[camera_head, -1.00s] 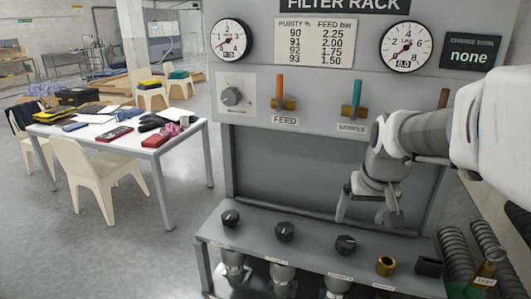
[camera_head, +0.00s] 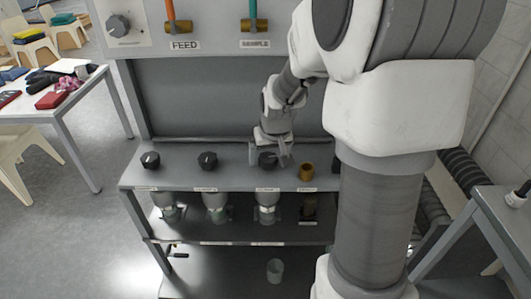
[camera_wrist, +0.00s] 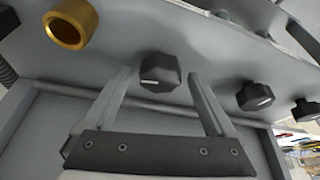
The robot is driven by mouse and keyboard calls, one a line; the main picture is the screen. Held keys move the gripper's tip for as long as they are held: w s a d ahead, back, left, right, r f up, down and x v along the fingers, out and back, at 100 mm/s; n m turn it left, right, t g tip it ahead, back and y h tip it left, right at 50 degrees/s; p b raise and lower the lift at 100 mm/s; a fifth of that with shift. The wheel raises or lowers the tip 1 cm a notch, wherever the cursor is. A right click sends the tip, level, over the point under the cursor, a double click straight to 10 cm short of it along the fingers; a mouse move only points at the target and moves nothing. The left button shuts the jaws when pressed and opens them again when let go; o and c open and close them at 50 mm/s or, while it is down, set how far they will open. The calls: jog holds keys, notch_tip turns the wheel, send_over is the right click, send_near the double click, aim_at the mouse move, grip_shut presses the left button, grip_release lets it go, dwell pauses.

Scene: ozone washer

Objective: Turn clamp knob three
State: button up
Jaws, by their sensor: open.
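Three black clamp knobs stand in a row on the grey ledge. In the head view they are the left knob (camera_head: 150,160), the middle knob (camera_head: 208,160) and the third knob (camera_head: 267,160), partly covered by my gripper (camera_head: 268,153). In the wrist view the third knob (camera_wrist: 160,73) with its white pointer mark lies between the open fingers of my gripper (camera_wrist: 160,80). Gaps show on both sides of the knob, and I see no clear contact. The other two knobs, the middle one (camera_wrist: 254,96) and the left one (camera_wrist: 306,111), are farther right there.
A brass ring (camera_head: 306,171) stands just right of the third knob, also at upper left in the wrist view (camera_wrist: 71,24). Clamp fittings (camera_head: 216,207) hang below the ledge. Feed and sample valves (camera_head: 178,27) are on the panel above. A table (camera_head: 62,110) stands at left.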

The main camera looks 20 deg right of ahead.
jog(key=c, duration=1.4)
